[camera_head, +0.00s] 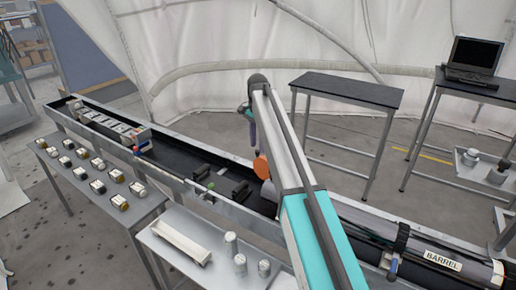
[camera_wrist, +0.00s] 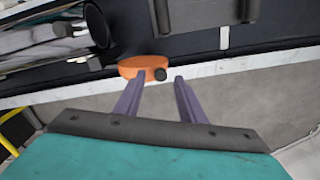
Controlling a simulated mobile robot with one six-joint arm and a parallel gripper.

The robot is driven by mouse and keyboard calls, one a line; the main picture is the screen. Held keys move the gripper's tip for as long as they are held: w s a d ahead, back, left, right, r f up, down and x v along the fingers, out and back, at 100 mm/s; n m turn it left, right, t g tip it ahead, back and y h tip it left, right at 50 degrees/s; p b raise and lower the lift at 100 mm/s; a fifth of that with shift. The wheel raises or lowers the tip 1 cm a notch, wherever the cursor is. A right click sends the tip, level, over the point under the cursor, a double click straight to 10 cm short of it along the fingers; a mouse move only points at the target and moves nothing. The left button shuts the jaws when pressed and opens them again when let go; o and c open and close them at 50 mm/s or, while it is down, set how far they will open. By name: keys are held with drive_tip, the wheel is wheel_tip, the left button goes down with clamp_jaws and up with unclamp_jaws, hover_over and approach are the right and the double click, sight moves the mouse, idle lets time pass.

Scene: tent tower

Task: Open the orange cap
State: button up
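The orange cap (camera_head: 261,167) is a round disc near the left end of the grey barrel (camera_head: 388,222) in the head view. In the head view my gripper (camera_head: 251,128) is above and left of the cap; contact cannot be told.
The long black trough (camera_head: 190,155) with pale rims holds the barrel and several black brackets. Side tables with small jars (camera_head: 97,186) and a white tray (camera_head: 180,241) stand in front. A bare dark table (camera_head: 345,88) and a laptop (camera_head: 473,60) are behind.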

wheel_tip(320, 180, up, 4)
drive_tip(key=shift+r+p, duration=0.1)
drive_tip(key=shift+p, duration=0.5)
wheel_tip(320, 180, up, 8)
drive_tip(key=p, duration=0.7)
drive_tip(key=shift+f, duration=0.25)
drive_tip(key=shift+s, duration=0.15)
